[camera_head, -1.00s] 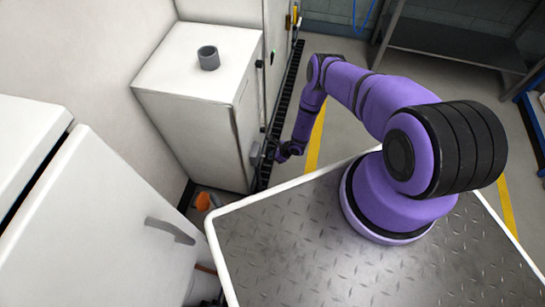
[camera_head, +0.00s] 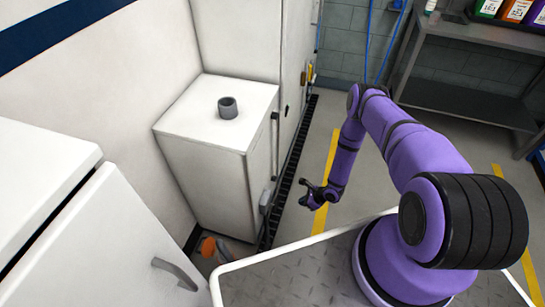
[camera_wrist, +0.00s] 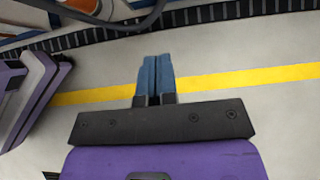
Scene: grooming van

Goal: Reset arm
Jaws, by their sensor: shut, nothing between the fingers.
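My purple arm reaches out from my base and bends down over the floor in the head view. My gripper (camera_head: 310,199) hangs over the grey floor, to the right of the white cabinet (camera_head: 205,175) and apart from it. In the wrist view my gripper (camera_wrist: 155,62) shows its two blue fingers side by side and touching. They are shut with nothing between them, over the floor near the yellow line (camera_wrist: 230,79).
A grey cup (camera_head: 228,108) stands on the cabinet. A white fridge-like unit (camera_head: 105,240) with a handle is at the lower left. A black floor grating (camera_head: 290,165) runs beside the cabinet. A metal bench (camera_head: 470,100) stands at the back right. Open floor lies between.

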